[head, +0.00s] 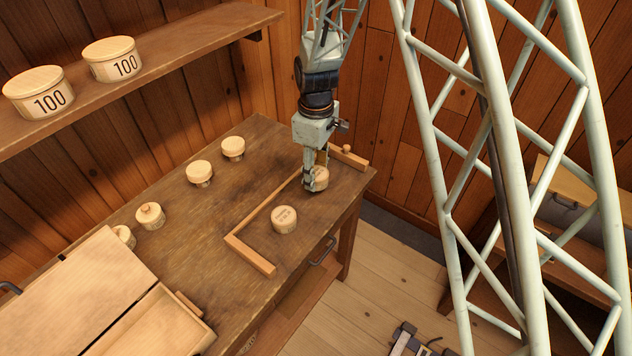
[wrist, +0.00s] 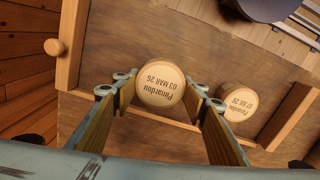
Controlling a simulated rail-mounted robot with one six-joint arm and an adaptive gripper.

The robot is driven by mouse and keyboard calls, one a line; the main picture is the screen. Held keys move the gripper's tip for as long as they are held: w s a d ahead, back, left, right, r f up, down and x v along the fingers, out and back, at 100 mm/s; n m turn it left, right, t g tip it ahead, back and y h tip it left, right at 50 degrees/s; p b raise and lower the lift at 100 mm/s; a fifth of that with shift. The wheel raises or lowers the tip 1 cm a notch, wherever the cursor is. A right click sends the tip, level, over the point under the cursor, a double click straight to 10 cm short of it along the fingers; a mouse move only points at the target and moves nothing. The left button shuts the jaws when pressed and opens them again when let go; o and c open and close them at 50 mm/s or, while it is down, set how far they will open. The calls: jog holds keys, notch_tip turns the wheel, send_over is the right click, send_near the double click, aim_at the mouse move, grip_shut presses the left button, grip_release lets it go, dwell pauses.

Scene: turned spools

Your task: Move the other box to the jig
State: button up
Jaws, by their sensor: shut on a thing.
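My gripper (head: 314,184) is shut on a round pale wooden box (head: 321,179), between the fingers at the far end of the jig. In the wrist view this held box (wrist: 160,82) has a lid lettered "Panardou 03 MAR 26". The jig (head: 262,211) is a wooden frame with one long bar and two end bars, its far end carrying a small knob. A second lettered box (head: 284,219) stands inside the jig, nearer its close end bar; it also shows in the wrist view (wrist: 238,102). I cannot tell whether the held box touches the table.
Several round boxes, such as this one (head: 200,173), stand left of the jig on the table (head: 190,235). A large open wooden case (head: 90,285) lies at the table's near left. A shelf (head: 150,70) above holds two boxes marked 100.

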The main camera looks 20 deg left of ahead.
jog(key=shift+f, duration=1.8)
jog(key=shift+f, duration=0.1)
jog(key=o, duration=0.8)
jog(key=shift+r+p, duration=0.3)
jog(key=shift+r, duration=5.85)
